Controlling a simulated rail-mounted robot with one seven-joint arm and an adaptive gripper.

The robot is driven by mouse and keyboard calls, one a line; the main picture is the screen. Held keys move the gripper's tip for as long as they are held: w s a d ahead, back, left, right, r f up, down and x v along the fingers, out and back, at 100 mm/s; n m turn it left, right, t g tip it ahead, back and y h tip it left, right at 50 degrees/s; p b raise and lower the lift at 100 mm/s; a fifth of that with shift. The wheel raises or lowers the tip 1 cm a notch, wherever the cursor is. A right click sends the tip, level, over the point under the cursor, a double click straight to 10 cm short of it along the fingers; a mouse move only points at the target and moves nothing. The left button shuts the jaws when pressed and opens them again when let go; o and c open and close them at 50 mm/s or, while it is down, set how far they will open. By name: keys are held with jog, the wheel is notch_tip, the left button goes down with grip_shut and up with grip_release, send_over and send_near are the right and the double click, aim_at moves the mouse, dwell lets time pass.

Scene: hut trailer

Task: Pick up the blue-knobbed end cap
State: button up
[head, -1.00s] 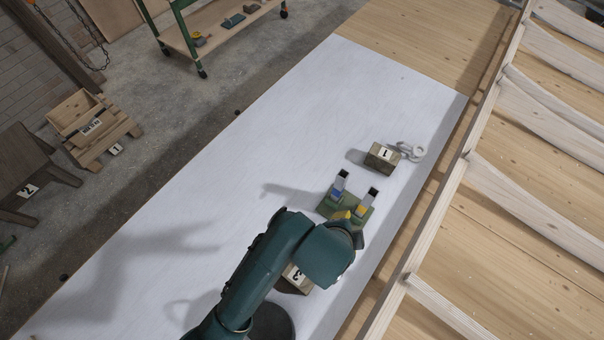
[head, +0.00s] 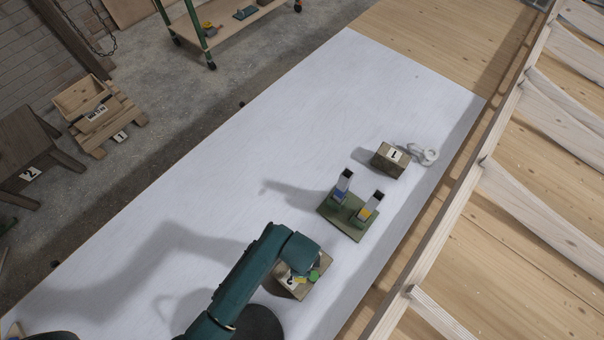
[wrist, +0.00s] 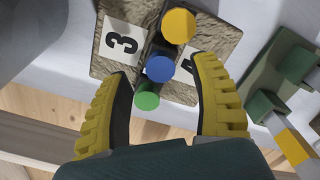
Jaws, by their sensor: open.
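The blue-knobbed end cap (wrist: 160,68) shows in the wrist view in the middle of a row, between a yellow knob (wrist: 178,26) and a green knob (wrist: 146,97). The row stands at the wooden block marked 3 (wrist: 107,58), which also shows in the head view (head: 281,270). My gripper (wrist: 165,72) is open and empty, its yellow-and-black fingers to either side of the blue knob in the picture. I cannot tell the height left above it. In the head view my wrist hides most of the knobs.
A green base with two upright posts (head: 352,229) stands close by, up and right of the block. Beyond it are a wooden block marked 1 (head: 378,160) and a pale ring-like item (head: 427,157). The white tabletop (head: 250,140) is clear to the upper left.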

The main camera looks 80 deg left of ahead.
notch_tip(320, 180, down, 4)
jog(key=shift+r, duration=0.2)
jog(key=shift+s, duration=0.1)
jog(key=c, duration=1.1)
jog(key=shift+o, duration=0.2)
